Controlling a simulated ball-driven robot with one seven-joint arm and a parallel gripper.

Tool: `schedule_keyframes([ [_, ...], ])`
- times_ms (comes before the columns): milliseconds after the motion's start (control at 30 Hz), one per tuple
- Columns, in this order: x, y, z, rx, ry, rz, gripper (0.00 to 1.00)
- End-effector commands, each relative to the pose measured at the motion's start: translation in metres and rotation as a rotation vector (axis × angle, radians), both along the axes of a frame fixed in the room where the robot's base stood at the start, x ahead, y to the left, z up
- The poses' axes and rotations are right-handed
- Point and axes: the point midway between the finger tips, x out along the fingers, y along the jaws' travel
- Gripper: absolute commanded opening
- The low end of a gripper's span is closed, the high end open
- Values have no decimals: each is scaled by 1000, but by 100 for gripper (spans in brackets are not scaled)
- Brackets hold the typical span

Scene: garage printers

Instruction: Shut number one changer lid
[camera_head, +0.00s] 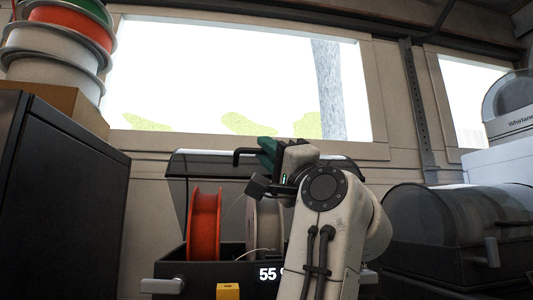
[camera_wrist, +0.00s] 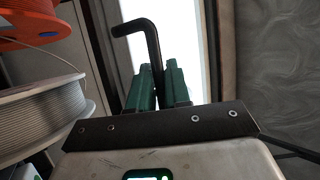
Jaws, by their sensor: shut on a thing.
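An open filament changer (camera_head: 205,274) stands at the bottom centre of the head view. Its clear lid (camera_head: 222,158) with a pale edge is raised behind the spools. No number one label shows. My gripper (camera_head: 268,150) is in front of the lid's upper edge, its green fingers (camera_wrist: 156,84) shut on a black bent bar (camera_wrist: 148,38). The bar (camera_head: 243,153) sticks out to the left in the head view. I cannot tell whether it is joined to the lid. My arm hides the changer's right side.
An orange spool (camera_head: 203,224) and a grey spool (camera_head: 264,222) stand in the changer. Another changer with a closed dark lid (camera_head: 455,215) is at right. A dark cabinet (camera_head: 70,190) with stacked spools stands at left. A window (camera_head: 220,75) is behind.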

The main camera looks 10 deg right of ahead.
Motion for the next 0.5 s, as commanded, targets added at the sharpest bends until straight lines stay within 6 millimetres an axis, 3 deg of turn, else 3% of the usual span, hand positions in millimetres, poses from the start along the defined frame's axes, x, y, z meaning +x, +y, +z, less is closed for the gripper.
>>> schedule_keyframes([
  [33,-5,-1,-17,-1,1,-3,0],
  [200,-18,-1,-41,0,2,-3,0],
  [500,-29,-1,-61,1,3,-2,0],
])
